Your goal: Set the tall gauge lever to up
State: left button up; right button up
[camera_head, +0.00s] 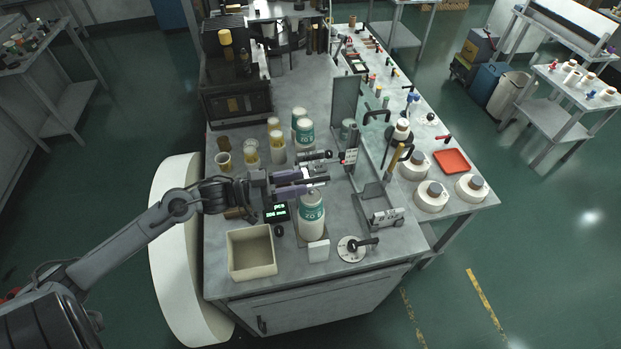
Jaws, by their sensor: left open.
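My left gripper (322,184) reaches in from the left over the middle of the near bench and is open. Its fingers point right, above a white bottle with a green label (312,222). Just beyond the fingers stands a tall grey post (352,138) with a small red-marked panel (350,156), which looks like the tall gauge. A dark horizontal bar (316,156) extends left from it, close to the gripper; it may be the lever, but I cannot tell its position clearly. No contact between gripper and bar is clear. My right gripper is not in view.
A beige open bin (252,252), a small green-lit display (277,212) and a round dial with a black handle (356,246) lie near the front. Cups with yellow contents (276,148) stand behind my arm.

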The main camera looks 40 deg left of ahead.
aim_at(310, 179)
pick_arm(q)
jog(key=shift+x, duration=2.1)
grip_shut()
